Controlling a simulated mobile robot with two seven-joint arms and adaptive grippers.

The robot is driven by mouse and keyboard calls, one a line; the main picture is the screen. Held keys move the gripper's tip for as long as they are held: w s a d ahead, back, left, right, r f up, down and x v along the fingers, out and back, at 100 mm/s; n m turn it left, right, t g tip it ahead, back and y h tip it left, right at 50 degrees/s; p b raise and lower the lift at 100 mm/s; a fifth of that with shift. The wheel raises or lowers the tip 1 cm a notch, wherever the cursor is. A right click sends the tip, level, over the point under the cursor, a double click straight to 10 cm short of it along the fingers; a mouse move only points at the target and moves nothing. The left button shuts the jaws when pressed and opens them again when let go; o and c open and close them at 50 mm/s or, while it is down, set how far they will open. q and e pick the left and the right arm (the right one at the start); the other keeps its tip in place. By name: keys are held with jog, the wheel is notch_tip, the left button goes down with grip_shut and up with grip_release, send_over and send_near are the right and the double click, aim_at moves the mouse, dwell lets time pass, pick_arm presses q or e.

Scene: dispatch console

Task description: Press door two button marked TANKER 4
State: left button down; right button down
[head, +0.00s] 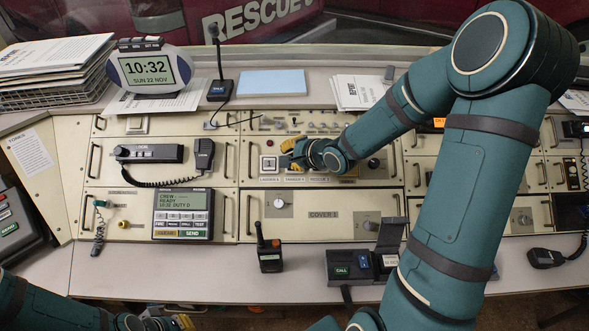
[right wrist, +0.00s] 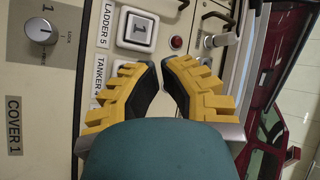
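The door button panel is on the console in the head view, with button 1 (head: 269,164) at its left end. In the right wrist view, button 1 (right wrist: 138,30) has the label LADDER 5 beside it. The TANKER 4 label (right wrist: 99,75) and a sliver of its button (right wrist: 121,69) show below that; a yellow finger hides most of the button. My right gripper (head: 286,158) is over the panel, its tips close together and empty, also in the right wrist view (right wrist: 161,62). Contact with the button cannot be seen. My left gripper (head: 180,323) is at the bottom left edge, partly cut off.
Small switches and knobs (head: 310,125) line the panel behind my right gripper. The COVER 1 panel (head: 323,214) lies in front. A radio (head: 269,252) and a CALL box (head: 350,266) stand on the front ledge. A microphone (head: 219,88) stands behind.

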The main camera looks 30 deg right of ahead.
aim_at(291, 169)
jog(key=shift+w+d+f, duration=0.2)
jog(key=shift+w+f, duration=0.05)
jog(key=shift+f, duration=0.45)
pick_arm(q)
jog(key=shift+f+b, duration=0.3)
jog(key=shift+f, duration=0.3)
pick_arm(e)
jog(key=shift+w+d+f, duration=0.2)
jog(key=shift+w+f, duration=0.1)
jog(key=shift+f, duration=0.15)
jog(key=shift+w+d+f, duration=0.15)
jog(key=shift+w+f, duration=0.1)
jog(key=shift+f, duration=0.15)
jog(key=c, duration=1.7)
grip_release()
grip_shut()
jog(key=shift+w+f, duration=0.1)
pick_arm(q)
jog(key=shift+r, duration=0.1)
pick_arm(e)
jog(key=shift+w+d+f, duration=0.1)
jog(key=shift+w+f, duration=0.05)
jog(key=shift+f, duration=0.1)
